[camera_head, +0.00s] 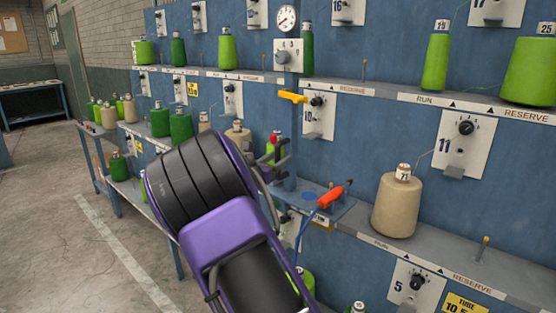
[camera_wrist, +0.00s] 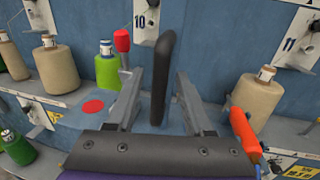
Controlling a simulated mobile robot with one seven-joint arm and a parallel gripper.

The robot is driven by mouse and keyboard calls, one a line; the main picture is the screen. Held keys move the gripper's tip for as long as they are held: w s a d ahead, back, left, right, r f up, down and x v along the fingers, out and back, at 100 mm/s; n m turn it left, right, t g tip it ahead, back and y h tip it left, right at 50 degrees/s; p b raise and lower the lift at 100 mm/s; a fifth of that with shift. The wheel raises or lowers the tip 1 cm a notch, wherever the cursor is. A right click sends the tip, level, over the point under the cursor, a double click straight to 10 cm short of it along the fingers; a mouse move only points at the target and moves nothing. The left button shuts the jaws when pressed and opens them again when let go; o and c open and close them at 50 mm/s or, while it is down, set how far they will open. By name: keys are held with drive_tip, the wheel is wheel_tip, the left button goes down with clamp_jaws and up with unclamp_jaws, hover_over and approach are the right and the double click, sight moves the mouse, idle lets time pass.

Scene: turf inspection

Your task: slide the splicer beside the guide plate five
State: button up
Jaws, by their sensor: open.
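The splicer, as I take it, is an orange-red handled tool with a black end and a blue hose (camera_head: 330,196). It lies tilted at a small blue shelf in the head view. In the wrist view its orange body (camera_wrist: 244,133) is just right of and outside my right finger. Guide plate five (camera_head: 413,283) is a white plate marked 5, with a black knob, low on the blue wall to the right of the splicer. My gripper (camera_head: 272,168) is open, left of the splicer. A dark upright bar (camera_wrist: 163,75) shows between its fingers; I cannot tell what it is.
A beige cone (camera_head: 397,205) stands on the shelf right of the splicer, above plate five. A red knob (camera_head: 273,138) and a yellow handle (camera_head: 292,96) are near my gripper. Green cones (camera_head: 181,125) line the shelf at left. The floor at left is clear.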

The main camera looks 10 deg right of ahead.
drive_tip(key=v, duration=1.7)
drive_tip(key=shift+a, duration=0.1)
